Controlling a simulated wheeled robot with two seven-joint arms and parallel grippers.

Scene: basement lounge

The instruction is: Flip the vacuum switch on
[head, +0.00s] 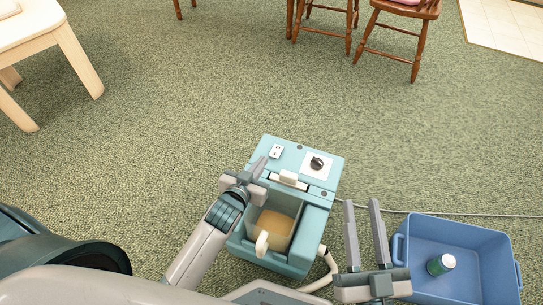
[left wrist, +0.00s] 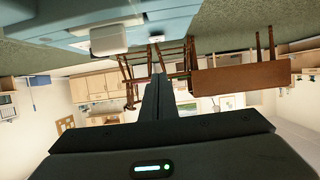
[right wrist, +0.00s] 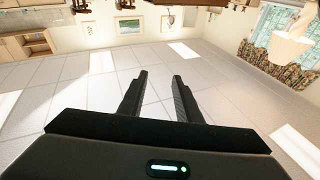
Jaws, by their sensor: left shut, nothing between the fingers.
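The vacuum (head: 318,218) is a pale blue box on the carpet in the head view, with a tan inside showing through its open front part. On its top are a white rocker switch plate (head: 276,151) at the left and a black knob (head: 316,162) on a white plate. My left gripper (head: 259,165) is shut and empty, its tips at the vacuum's top left, just below the switch plate in the picture; I cannot tell whether they touch. The vacuum's side also shows upside down in the left wrist view (left wrist: 150,38). My right gripper (head: 362,204) is open and empty, right of the vacuum.
A blue bin (head: 490,262) with a green can (head: 440,264) in it stands at the right. A pale cord (head: 470,214) runs right from the vacuum. A light wooden table (head: 75,55) and wooden chairs (head: 395,45) stand farther back. The carpet beyond the vacuum is clear.

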